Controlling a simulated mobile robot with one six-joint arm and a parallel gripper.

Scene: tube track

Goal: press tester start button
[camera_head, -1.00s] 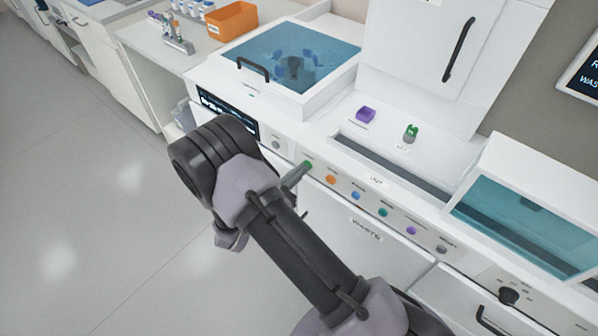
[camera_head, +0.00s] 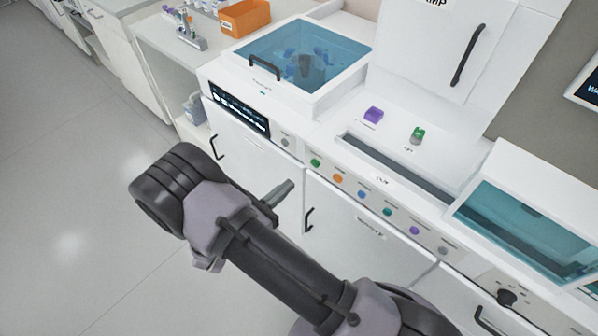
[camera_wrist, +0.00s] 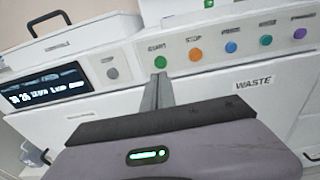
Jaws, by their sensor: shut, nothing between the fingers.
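The green start button (camera_head: 315,162) is at the left end of a row of coloured buttons on the white front panel. In the wrist view the green button (camera_wrist: 160,62) shows just above my fingertips, under a label that reads START. My gripper (camera_head: 290,184) is shut and empty, in front of the panel and to the lower left of the green button. A gap shows between the tips and the button in the head view. In the wrist view my shut fingers (camera_wrist: 161,80) point toward the panel just below the button.
Orange (camera_head: 337,178), blue, teal, purple and grey buttons continue to the right. A separate grey button (camera_head: 285,141) sits beside the dark display (camera_head: 240,110). Drawer handles (camera_head: 309,219) stick out below the panel. Open floor (camera_head: 70,200) lies to the left.

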